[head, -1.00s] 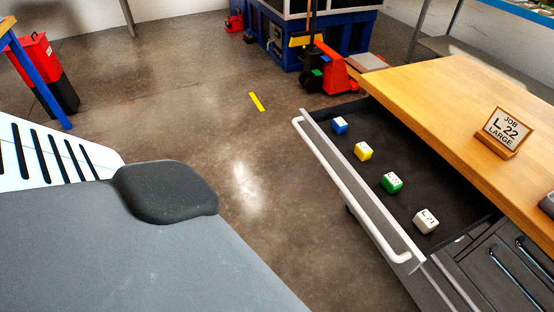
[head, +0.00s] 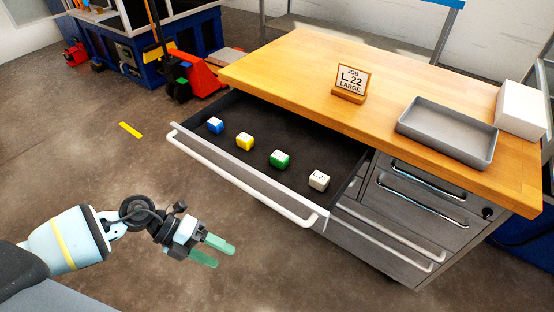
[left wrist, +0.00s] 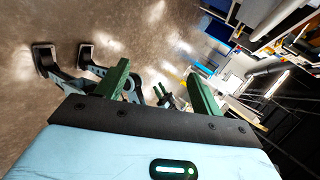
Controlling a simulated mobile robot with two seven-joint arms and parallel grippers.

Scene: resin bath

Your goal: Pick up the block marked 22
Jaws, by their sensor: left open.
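Several small blocks lie in a row in the open drawer (head: 225,112) in the head view: a blue one (head: 215,125), a yellow one (head: 245,141), a green one (head: 279,159) and a white one (head: 319,180). The white block bears dark marks starting with an L; I cannot read the numbers on any block surely. A sign (head: 353,79) on the bench reads JOB L 22 LARGE. My left gripper (head: 225,255) is open and empty, in front of the drawer and apart from it. Its green fingers also show in the left wrist view (left wrist: 160,80). My right gripper is not seen.
The wooden bench top (head: 300,65) overhangs the drawer's back. A grey tray (head: 447,132) and a white box (head: 521,110) stand on it. The drawer's white handle (head: 240,182) sticks out towards me. A red pallet jack (head: 197,77) stands behind left.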

